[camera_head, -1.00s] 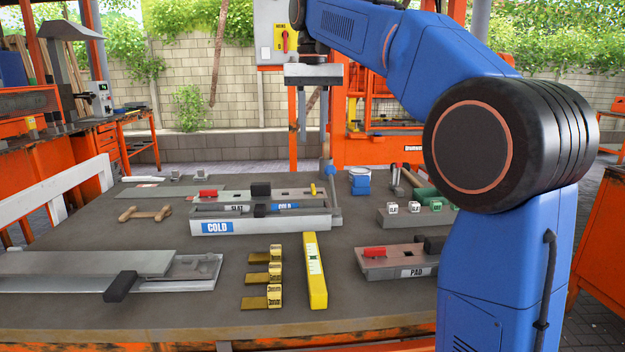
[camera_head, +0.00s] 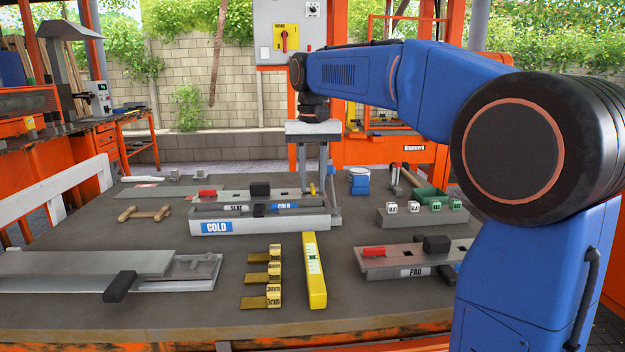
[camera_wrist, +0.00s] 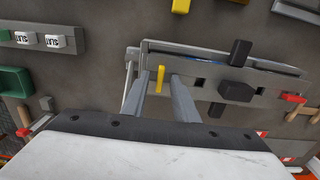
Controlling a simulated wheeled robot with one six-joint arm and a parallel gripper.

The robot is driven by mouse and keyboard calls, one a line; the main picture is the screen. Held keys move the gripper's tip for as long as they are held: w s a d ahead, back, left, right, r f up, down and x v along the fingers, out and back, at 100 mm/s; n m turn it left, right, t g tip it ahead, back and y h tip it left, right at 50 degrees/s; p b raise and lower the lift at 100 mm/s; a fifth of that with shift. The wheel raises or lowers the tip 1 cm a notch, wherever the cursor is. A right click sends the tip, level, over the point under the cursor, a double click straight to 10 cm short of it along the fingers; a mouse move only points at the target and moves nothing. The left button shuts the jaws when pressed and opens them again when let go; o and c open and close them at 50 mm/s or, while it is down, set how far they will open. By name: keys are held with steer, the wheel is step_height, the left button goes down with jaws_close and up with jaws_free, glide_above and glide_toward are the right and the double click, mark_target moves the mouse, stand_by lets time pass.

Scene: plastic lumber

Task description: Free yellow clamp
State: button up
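The yellow clamp (camera_head: 312,189) is a small upright yellow piece at the right end of a long grey slotted plate (camera_head: 235,197), behind the tray marked COLD. In the wrist view the yellow clamp (camera_wrist: 160,78) shows between my two grey fingers. My gripper (camera_head: 313,188) points down over the plate's right end, its fingers apart on either side of the clamp. It also shows in the wrist view (camera_wrist: 157,82), open, with a gap between each finger and the clamp. I cannot tell how far the fingertips are above the plate.
The COLD tray (camera_head: 265,222) stands just in front. A black block (camera_head: 260,188) and a red handle (camera_head: 207,193) sit on the plate to the left. A blue can (camera_head: 359,185) is to the right. A yellow level (camera_head: 314,270) and a PAD fixture (camera_head: 405,262) lie nearer.

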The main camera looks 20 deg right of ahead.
jaws_close()
steer(key=shift+n, duration=0.3)
steer(key=n, duration=1.1)
steer(key=shift+n, duration=3)
